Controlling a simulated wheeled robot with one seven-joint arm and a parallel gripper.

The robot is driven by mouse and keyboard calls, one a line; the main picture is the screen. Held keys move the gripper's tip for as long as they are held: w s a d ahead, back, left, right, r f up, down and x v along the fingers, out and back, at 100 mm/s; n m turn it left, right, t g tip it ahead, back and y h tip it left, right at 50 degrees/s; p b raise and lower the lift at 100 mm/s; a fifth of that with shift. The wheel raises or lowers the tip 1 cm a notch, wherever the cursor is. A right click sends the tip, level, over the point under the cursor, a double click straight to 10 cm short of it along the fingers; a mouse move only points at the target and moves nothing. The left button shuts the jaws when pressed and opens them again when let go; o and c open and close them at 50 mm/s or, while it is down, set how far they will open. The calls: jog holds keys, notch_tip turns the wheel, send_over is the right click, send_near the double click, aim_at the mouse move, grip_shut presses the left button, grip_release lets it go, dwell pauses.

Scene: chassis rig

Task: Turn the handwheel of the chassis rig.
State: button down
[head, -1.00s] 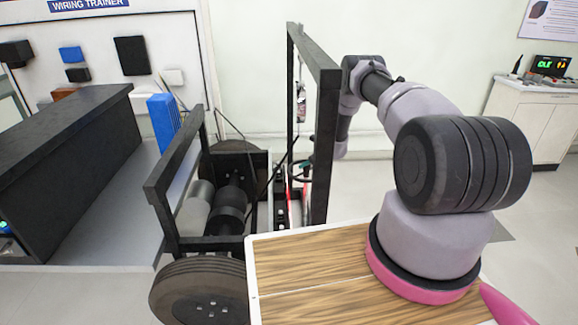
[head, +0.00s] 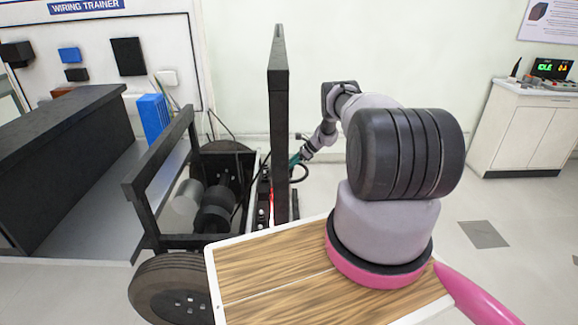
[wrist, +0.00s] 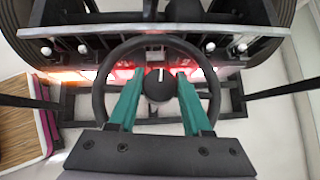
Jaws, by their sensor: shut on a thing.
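The handwheel (wrist: 101,95) is a dark ring around a round black hub (wrist: 158,86) with a white mark pointing up in the wrist view. My gripper (wrist: 158,75) has teal fingers, one on each side of the hub, inside the ring. It is shut on the handwheel at its middle; exact finger contact is hard to make out. In the head view, the handwheel (head: 300,173) is small and partly hidden behind the rig's dark upright post. My gripper (head: 295,158) shows there as a teal patch beside that post.
The chassis rig's dark upright post (head: 279,130) stands close left of my arm. A tyre (head: 172,290) and a sloping dark bar (head: 160,165) are nearer. Floor at right is clear.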

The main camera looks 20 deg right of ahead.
jog(key=shift+n+g, duration=0.5)
jog(key=shift+n, duration=0.1)
jog(key=shift+y, duration=0.3)
jog(key=shift+c, duration=1.8)
grip_release()
jog(key=v, duration=1)
jog(key=shift+d+r, duration=0.25)
jog(key=shift+r, duration=0.05)
